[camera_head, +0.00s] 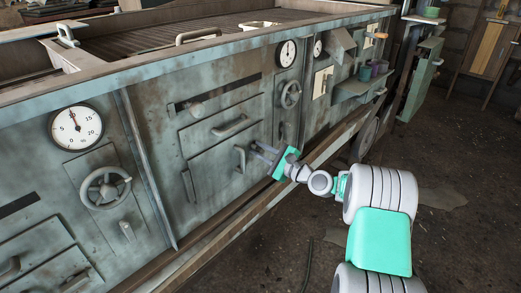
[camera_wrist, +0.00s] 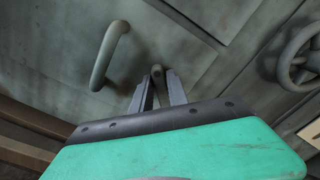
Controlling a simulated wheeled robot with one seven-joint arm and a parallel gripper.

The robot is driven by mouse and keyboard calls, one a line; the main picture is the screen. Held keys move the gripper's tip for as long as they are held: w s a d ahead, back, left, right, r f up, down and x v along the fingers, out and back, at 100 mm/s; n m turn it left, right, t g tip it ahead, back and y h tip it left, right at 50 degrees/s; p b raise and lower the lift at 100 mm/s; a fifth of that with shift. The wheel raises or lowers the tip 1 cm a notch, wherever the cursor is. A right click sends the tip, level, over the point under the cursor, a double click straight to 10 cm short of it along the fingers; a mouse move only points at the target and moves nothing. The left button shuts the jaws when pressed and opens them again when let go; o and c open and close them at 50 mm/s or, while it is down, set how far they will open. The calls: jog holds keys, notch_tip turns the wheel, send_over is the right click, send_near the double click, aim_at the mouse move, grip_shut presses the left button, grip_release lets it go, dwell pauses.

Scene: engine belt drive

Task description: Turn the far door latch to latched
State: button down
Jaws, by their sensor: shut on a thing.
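The far door latch (camera_wrist: 157,72) shows in the wrist view as a small dark, round-ended piece between my fingertips. My gripper (camera_wrist: 157,88) is shut on it, its two grey fingers converging on either side. In the head view my gripper (camera_head: 259,152) reaches the machine's front from the right, just right of the lower door's curved handle (camera_head: 240,158). That handle also shows in the wrist view (camera_wrist: 107,55), left of the fingers and apart from them. The fingers hide most of the latch, so I cannot tell its angle.
A handwheel (camera_head: 290,95) is on the panel above right of my gripper; it shows at the wrist view's right edge (camera_wrist: 303,58). A nearer handwheel (camera_head: 105,188) and gauge (camera_head: 75,128) are at the left. A ledge (camera_head: 230,225) runs below the doors. Open floor lies right.

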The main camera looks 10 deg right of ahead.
jog(key=shift+s+a+f+n+b, duration=0.15)
jog(key=shift+n+b, duration=0.45)
jog(key=shift+n, duration=0.9)
jog(key=shift+w+d+f+n+b, duration=0.15)
jog(key=shift+n+b, duration=0.4)
jog(key=shift+n, duration=0.95)
jog(key=shift+s+a+f+n+b, duration=0.15)
jog(key=shift+n+b, duration=0.45)
jog(key=shift+n, duration=0.9)
jog(key=c, duration=1.4)
grip_release()
jog(key=p+v, duration=0.1)
jog(key=v, duration=0.6)
jog(key=shift+s+d, duration=0.25)
jog(key=shift+s, duration=0.05)
